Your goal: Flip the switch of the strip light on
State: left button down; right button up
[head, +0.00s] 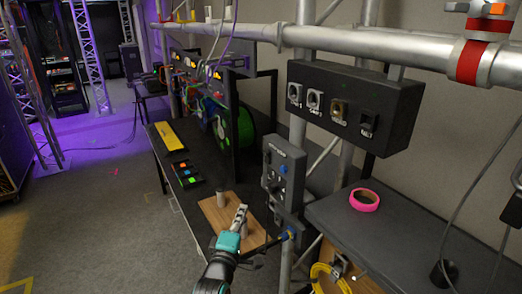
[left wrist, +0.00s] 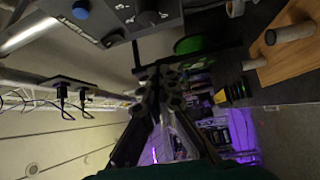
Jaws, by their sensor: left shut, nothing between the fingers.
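A grey control box (head: 283,172) with a blue knob and small switches is mounted on the upright truss post. A grey panel with a blue knob (left wrist: 80,10) and dark round parts (left wrist: 150,16) shows at the top of the left wrist view. I cannot tell which part is the strip light's switch, and I cannot make out the strip light for sure. My left gripper (head: 241,214) is shut and empty, low and left of the box and apart from it, above a wooden board. In the left wrist view its fingers (left wrist: 163,82) are together. My right gripper is not in view.
A black connector box (head: 355,105) hangs under the truss tube (head: 390,48). A pink tape roll (head: 364,200) lies on the dark case at right. The wooden board (head: 213,213) bears a grey cylinder (head: 221,197).

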pick_arm(q)
jog(key=r+n+t, duration=0.1)
jog(key=r+n+t+p, duration=0.1)
jog(key=r+n, duration=0.1)
jog(key=r+n+t+p, duration=0.1)
jog(key=r+n, duration=0.1)
jog(key=shift+w+d, duration=0.35)
jog(key=shift+d, duration=0.05)
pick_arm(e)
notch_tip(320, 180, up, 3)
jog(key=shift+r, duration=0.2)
pick_arm(q)
jog(key=shift+w, duration=0.1)
send_near(267, 157)
jog(key=w+a+r, duration=0.1)
jog(key=w+a, duration=0.2)
jog(key=a, duration=0.1)
jog(key=w+d+r, duration=0.2)
jog(key=w+d, duration=0.1)
jog(key=shift+d+r, duration=0.1)
jog(key=shift+d, duration=0.05)
